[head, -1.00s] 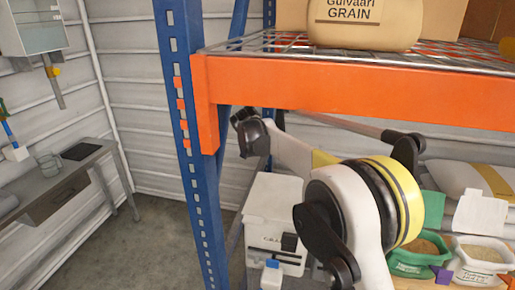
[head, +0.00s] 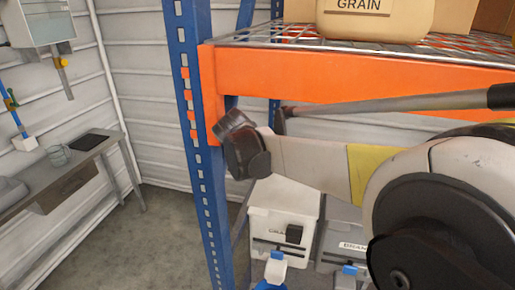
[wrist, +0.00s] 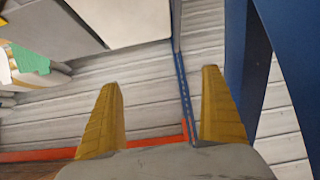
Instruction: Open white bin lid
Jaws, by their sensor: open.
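The white bin (head: 272,232) stands under the orange shelf beam in the head view, behind my arm. Its white lid (head: 287,197) appears closed, and a dark block (head: 294,234) sits on its front. A pale box-like surface at the top of the wrist view (wrist: 125,18) may be this bin; I cannot tell for sure. My gripper (wrist: 161,92) shows two yellow fingers spread apart in the wrist view, with nothing between them. Its fingers cannot be made out in the head view. The fingers appear apart from the bin.
A blue rack post (head: 195,150) and an orange beam (head: 360,85) stand close to my arm. A grey bin (head: 345,235) is right of the white one. A grey table (head: 75,170) stands left, with open floor between.

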